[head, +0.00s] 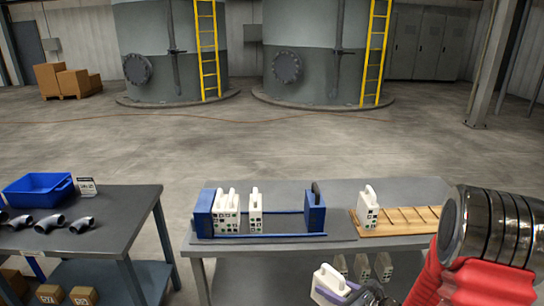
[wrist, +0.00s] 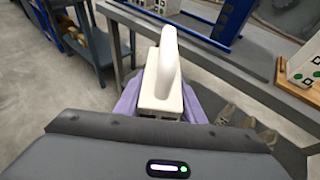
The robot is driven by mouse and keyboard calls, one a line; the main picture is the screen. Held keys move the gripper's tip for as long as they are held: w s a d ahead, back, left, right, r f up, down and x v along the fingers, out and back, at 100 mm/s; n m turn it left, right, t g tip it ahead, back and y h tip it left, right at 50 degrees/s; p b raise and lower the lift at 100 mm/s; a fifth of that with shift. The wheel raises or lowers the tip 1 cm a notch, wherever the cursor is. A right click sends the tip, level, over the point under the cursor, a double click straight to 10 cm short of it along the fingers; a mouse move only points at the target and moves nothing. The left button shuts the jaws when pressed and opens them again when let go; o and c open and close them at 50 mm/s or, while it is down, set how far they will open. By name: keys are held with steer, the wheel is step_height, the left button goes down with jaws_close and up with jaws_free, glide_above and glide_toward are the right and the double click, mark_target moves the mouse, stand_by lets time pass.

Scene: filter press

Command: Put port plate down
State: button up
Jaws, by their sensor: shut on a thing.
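A white port plate with a loop handle (head: 326,283) is held in my gripper (head: 350,290), low at the table's front edge in the head view. In the wrist view the plate (wrist: 165,85) stands between the purple fingers of my gripper (wrist: 162,108), handle up. Its lower part is hidden. The filter press has blue end blocks (head: 315,212) and rails on the grey table (head: 285,250). Several white plates (head: 228,212) stand in it, grouped left, with a gap on the right. A slotted wooden rack (head: 408,228) at right holds one white plate (head: 368,210) at its left end.
Several plates (head: 362,266) sit below the tabletop, near my gripper. A second table (head: 110,215) at left carries a blue bin (head: 40,188) and grey pipe elbows (head: 50,222). A floor gap separates the tables. The rack's slots right of its plate look empty.

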steer(key=shift+s+f+m+t+h, duration=0.1)
steer(key=shift+s+m+t+h, duration=0.45)
steer(key=shift+m+h, duration=0.35)
steer(key=shift+a, duration=0.2)
steer(key=shift+s+a+r, duration=0.15)
steer(key=shift+a+r, duration=0.05)
steer(key=shift+a, duration=0.5)
steer(key=shift+f, duration=0.1)
